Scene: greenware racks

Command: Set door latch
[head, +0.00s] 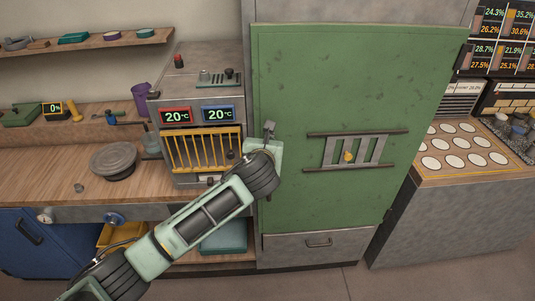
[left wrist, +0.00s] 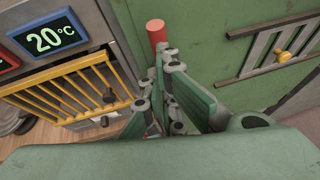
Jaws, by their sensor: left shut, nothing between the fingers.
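The large green door (head: 350,80) stands closed in the middle of the head view; it also shows in the left wrist view (left wrist: 205,25). A short bar with an orange-red end (left wrist: 156,30) stands out at the door's left edge, just beyond my left fingertips. I cannot tell if it is the latch or if they touch. My left gripper (left wrist: 168,62) is shut and empty. In the head view my wrist mostly hides it at the door's left edge. A slatted vent with a yellow knob (head: 348,156) sits on the door. My right gripper is not in view.
Left of the door stands a grey control unit (head: 195,82) with two 20°C displays and a yellow grille (head: 205,150). A wooden counter (head: 60,180) holds a round grey lidded pot (head: 113,160). A table of white discs (head: 465,175) stands at right.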

